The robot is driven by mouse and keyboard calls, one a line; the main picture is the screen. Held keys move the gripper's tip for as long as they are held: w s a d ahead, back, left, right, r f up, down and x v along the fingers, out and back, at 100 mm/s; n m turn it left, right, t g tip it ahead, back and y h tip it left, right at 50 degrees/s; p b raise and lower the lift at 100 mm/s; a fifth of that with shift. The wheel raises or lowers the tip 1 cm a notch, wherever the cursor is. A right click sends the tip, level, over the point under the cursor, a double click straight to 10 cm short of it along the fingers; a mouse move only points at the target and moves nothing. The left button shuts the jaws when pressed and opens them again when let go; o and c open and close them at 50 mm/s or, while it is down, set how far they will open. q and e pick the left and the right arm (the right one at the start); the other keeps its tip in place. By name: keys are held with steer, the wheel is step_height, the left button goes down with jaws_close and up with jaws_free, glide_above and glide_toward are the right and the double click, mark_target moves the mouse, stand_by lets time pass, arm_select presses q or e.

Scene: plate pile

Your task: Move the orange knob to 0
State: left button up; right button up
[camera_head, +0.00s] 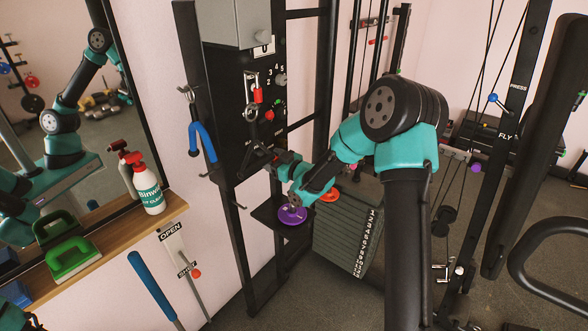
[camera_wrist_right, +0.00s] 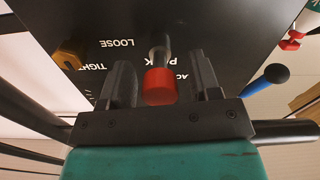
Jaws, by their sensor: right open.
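An orange-yellow knob (camera_wrist_right: 67,55) sits on a black panel (camera_wrist_right: 100,25) at the upper left of the right wrist view, near the words LOOSE and TIGHT. I cannot make out this knob or a 0 mark in the head view. My right gripper (camera_wrist_right: 160,70) is open at the panel, with a red-tipped lever (camera_wrist_right: 160,88) between its fingers. I cannot tell whether the fingers touch the lever. In the head view the right gripper (camera_head: 262,158) is at the lower part of the black machine panel, partly hidden. My left gripper is not clearly visible.
The panel holds a red handle (camera_head: 258,95), a green button (camera_head: 277,103) and a number scale. A blue handle (camera_head: 203,142) hangs left of it. A spray bottle (camera_head: 148,187) stands on a wooden shelf (camera_head: 170,210). Weight plates lie below my right gripper.

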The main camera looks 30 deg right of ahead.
steer(key=v, duration=1.7)
steer(key=a+f+m+g+h, duration=0.2)
steer(key=a+f+m+g, duration=0.25)
steer(key=f, duration=0.95)
steer(key=s+a+f+m+g, duration=0.1)
steer(key=s+a+f+g, duration=0.4)
steer(key=f, duration=0.5)
steer(key=s+a+f+m+g, duration=0.2)
steer(key=s+a+f+g, duration=0.4)
steer(key=s+a+f, duration=0.3)
steer(key=s+f, duration=0.1)
steer(key=s, duration=0.2)
steer(key=shift+s, duration=0.3)
